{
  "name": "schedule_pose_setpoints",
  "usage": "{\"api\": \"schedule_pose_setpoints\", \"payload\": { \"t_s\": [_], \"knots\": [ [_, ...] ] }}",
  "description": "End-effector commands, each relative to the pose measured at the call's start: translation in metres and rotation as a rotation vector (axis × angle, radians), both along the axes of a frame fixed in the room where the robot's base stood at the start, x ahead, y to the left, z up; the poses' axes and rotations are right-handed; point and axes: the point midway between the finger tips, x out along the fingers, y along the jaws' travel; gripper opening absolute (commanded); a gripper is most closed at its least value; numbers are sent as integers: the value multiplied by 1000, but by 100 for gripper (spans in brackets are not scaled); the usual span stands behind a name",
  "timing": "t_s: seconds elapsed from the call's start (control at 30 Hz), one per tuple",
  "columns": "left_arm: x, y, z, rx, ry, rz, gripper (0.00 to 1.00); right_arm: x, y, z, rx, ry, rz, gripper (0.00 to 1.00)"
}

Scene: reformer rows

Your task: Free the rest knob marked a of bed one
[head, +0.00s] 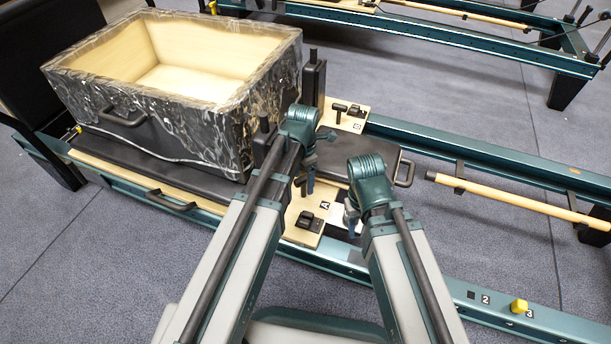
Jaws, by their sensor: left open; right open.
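The wooden plate marked A (300,238) is on the near side of bed one's carriage. A black knob (306,219) sits on it beside the A label (325,205). My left gripper (306,188) is open and points down just above and behind this knob, apart from it as far as I can tell. My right gripper (351,222) is open at the plate's right side, partly hidden by its own wrist. Part of the near shoulder rest is hidden behind my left arm.
A black handle (405,173), a wooden bar (520,205) and a yellow knob (519,306) lie to the right.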

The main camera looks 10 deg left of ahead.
Motion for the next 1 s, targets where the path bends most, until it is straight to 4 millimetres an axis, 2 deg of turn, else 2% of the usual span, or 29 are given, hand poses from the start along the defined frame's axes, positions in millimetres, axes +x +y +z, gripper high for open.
{"api": "schedule_pose_setpoints", "payload": {
  "t_s": [0.1,0.6,0.9,1.0],
  "knots": [
    [0,0,16,0,0,0,80,0,0,16,-1,1,0,50],
    [0,0,63,0,0,0,80,0,-2,63,-7,1,-9,50],
    [0,0,63,0,0,0,80,0,-2,63,-8,0,-10,50],
    [0,0,65,0,0,0,62,0,-2,66,-8,0,-10,50]
  ]
}}
